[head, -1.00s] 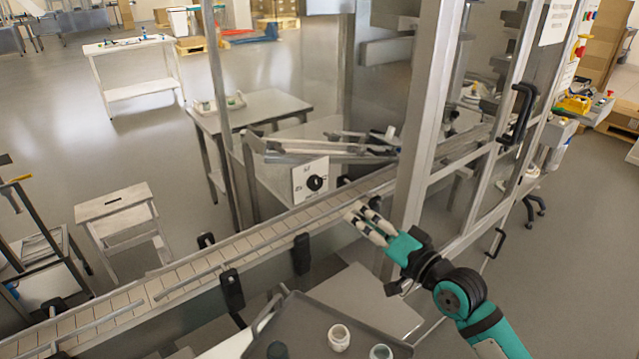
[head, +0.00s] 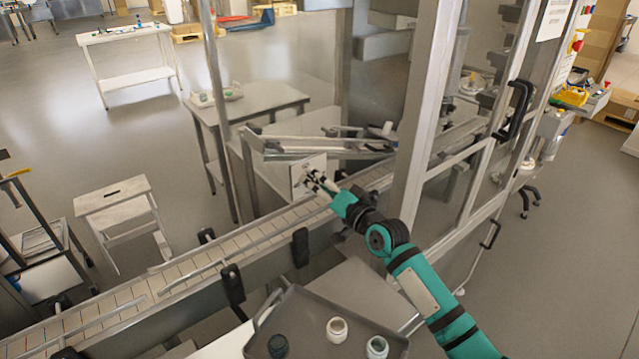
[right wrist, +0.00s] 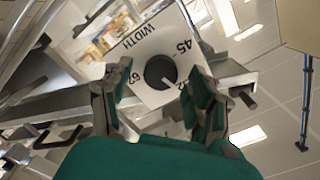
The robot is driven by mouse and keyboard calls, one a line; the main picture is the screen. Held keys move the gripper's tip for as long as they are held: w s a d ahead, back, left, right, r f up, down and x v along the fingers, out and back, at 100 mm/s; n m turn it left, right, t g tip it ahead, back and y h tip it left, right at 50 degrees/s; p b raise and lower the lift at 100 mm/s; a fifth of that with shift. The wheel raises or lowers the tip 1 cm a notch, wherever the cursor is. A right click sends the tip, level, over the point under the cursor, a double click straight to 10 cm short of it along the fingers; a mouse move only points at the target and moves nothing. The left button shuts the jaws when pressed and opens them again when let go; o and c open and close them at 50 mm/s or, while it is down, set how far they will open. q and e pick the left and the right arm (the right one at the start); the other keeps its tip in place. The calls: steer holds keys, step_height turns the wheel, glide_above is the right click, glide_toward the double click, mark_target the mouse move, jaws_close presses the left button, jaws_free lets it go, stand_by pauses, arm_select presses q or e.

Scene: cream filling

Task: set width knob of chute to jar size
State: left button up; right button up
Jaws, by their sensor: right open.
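The width knob (right wrist: 160,72) is a round black dial with a light pointer mark on a white plate (right wrist: 139,66) lettered WIDTH. The numbers 45 and 62 show; another beside the right finger is partly hidden. The pointer slants to the lower right in the wrist view. My right gripper (right wrist: 158,84) is open, with a finger on each side of the knob; I cannot tell if they touch it. In the head view my right gripper (head: 317,180) covers the knob on its plate (head: 308,163). The chute (head: 325,147) is just behind. My left gripper is out of view.
The conveyor (head: 240,239) runs diagonally below the plate, with a rail and black clamps. A metal frame post (head: 424,120) stands right of my gripper. A grey tray (head: 305,307) holds jars, including a white one (head: 337,330), in front.

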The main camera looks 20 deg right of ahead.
steer(key=c, duration=1.1)
steer(key=shift+c, duration=0.2)
steer(key=shift+n, duration=0.3)
steer(key=n, duration=0.3)
steer(key=shift+b, duration=0.4)
steer(key=n, duration=0.3)
steer(key=shift+n, duration=0.3)
steer(key=n, duration=0.4)
steer(key=shift+n, duration=0.3)
steer(key=n, duration=0.4)
steer(key=shift+n, duration=0.6)
